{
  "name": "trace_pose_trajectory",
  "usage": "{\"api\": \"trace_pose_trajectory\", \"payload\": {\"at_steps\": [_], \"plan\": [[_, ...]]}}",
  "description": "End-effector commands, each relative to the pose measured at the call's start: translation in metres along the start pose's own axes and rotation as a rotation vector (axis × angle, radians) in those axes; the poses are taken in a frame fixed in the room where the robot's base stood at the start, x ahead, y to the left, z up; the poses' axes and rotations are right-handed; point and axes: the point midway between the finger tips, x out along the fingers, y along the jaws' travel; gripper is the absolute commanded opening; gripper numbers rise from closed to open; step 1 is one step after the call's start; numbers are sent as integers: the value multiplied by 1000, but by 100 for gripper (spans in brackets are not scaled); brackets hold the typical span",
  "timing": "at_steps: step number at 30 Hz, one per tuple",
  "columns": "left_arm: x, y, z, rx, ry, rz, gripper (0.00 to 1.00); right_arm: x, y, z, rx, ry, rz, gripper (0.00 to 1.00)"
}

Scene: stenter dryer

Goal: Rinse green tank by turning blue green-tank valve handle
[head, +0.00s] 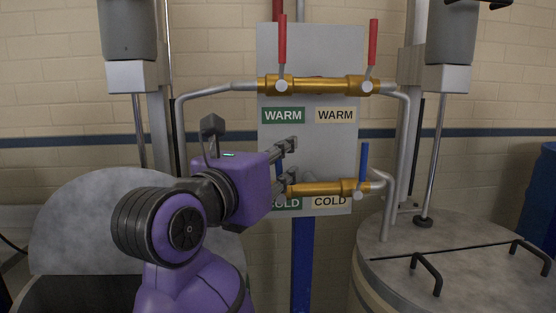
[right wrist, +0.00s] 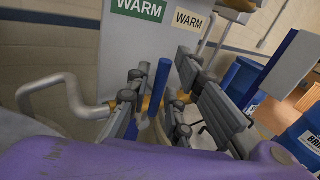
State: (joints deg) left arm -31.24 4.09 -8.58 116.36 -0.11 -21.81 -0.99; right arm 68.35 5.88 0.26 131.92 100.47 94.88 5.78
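A blue valve handle (head: 279,160) stands upright at the left of the lower brass pipe (head: 315,188), above the green COLD label (head: 289,203), which my arm partly covers. My right gripper (head: 291,161) is open in front of this handle. In the right wrist view the blue handle (right wrist: 161,85) stands between the open fingers of my right gripper (right wrist: 160,72); I cannot tell whether they touch it. A second blue handle (head: 364,163) stands upright on the right, by the yellow COLD label (head: 331,202). My left gripper is not in view.
Two red handles (head: 282,40) (head: 373,42) stand upright on the upper brass pipe (head: 315,86) of the grey panel (head: 310,145). A round metal tank lid (head: 460,265) with black handles is at right. A blue barrel (head: 541,200) stands at the far right.

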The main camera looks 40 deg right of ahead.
Motion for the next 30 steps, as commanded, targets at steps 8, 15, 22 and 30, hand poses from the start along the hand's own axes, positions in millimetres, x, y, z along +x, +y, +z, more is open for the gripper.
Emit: {"api": "trace_pose_trajectory", "payload": {"at_steps": [8, 15, 22, 30], "plan": [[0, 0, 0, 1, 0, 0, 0, 0, 0, 0, 0, 0, 0, 0], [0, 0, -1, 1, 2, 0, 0, 0, 0, 0, 10, 7, 1, 0], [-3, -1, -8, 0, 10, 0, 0, 2, -3, 1, 82, 55, 6, 0], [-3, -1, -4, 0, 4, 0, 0, 2, -4, 0, 86, 54, 3, 13]]}}
